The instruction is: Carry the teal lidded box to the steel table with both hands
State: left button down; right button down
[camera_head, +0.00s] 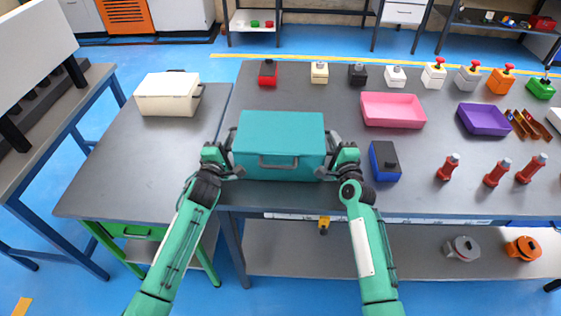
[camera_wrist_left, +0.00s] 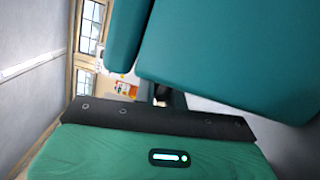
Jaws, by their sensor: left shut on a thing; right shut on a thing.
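The teal lidded box (camera_head: 279,138) is between my two grippers in the head view, over the front left part of the large grey table (camera_head: 300,205). In the left wrist view the teal box (camera_wrist_left: 230,55) fills the upper right, close to the gripper. I cannot tell whether the box's underside touches the table. The fingertips are partly hidden.
A cream lidded box (camera_head: 168,94) stands on a smaller grey table (camera_head: 140,160) at left. A blue box (camera_head: 384,161) lies close to my right gripper. A pink tray (camera_head: 393,110), a purple tray (camera_head: 484,119) and several red bottles stand further right. Small coloured items line the back edge.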

pick_arm(q)
jog(key=c, duration=1.5)
grip_release()
jog(key=shift+f, duration=0.1)
pick_arm(e)
jog(key=c, duration=1.5)
grip_release()
pick_arm(q)
jog(key=shift+s, duration=0.1)
pick_arm(e)
jog(key=shift+s, duration=0.1)
pick_arm(q)
jog(key=s, duration=0.4)
jog(key=s+a, duration=0.1)
jog(key=s, duration=0.2)
jog(key=s+a, duration=0.1)
jog(key=s, duration=0.3)
jog(key=shift+s+a+f, duration=0.1)
jog(key=shift+s, duration=0.2)
pick_arm(e)
jog(key=s, duration=0.4)
jog(key=s+d, duration=0.1)
jog(key=s, duration=0.2)
jog(key=s+d, duration=0.1)
jog(key=s, duration=0.3)
jog(key=shift+s+d+f, duration=0.15)
jog(key=shift+s+f, duration=0.15)
jog(key=shift+s, duration=0.05)
